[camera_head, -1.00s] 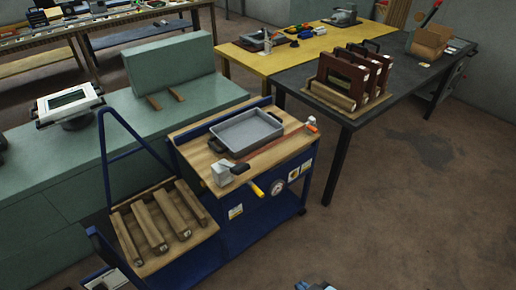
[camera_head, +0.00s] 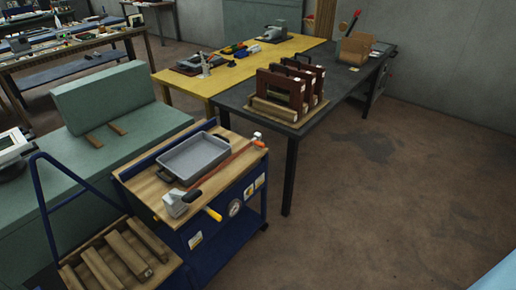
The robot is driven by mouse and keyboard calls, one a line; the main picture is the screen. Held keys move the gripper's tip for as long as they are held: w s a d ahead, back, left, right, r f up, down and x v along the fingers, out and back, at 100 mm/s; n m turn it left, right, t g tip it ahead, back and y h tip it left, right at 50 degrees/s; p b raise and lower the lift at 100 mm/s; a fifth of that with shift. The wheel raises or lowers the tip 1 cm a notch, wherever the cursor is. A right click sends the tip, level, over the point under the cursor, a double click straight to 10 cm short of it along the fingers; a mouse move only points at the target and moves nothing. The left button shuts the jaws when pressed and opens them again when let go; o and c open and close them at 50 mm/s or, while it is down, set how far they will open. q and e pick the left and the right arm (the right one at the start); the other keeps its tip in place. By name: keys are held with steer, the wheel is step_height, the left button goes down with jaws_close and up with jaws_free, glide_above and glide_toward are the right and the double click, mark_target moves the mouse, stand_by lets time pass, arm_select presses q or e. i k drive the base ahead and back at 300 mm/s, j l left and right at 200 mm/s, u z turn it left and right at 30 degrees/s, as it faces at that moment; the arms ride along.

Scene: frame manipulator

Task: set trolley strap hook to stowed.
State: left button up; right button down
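The blue trolley (camera_head: 212,262) stands at the lower left with a wooden top (camera_head: 146,187). An orange-red strap (camera_head: 222,168) runs diagonally across the top in front of a grey tray (camera_head: 193,157). At its near end is a metal ratchet piece (camera_head: 178,203) with a dark handle. At its far end is a small pale fitting with an orange-red part (camera_head: 258,140), probably the hook; its exact setting is too small to tell. A yellow handle (camera_head: 213,214) and a round gauge (camera_head: 235,208) are on the trolley's front. Neither gripper is in view.
A dark table (camera_head: 226,102) with brown frames (camera_head: 296,88) stands behind the trolley, beside a yellow table (camera_head: 181,89). A green bench (camera_head: 22,223) is at the left. Slatted wood (camera_head: 118,255) lies on the trolley's lower left. The floor at right (camera_head: 390,215) is open.

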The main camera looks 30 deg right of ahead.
mark_target(255, 142)
steer(key=i+l, duration=0.45)
steer(key=i, duration=0.2)
steer(key=i+l, duration=0.45)
steer(key=i, duration=0.2)
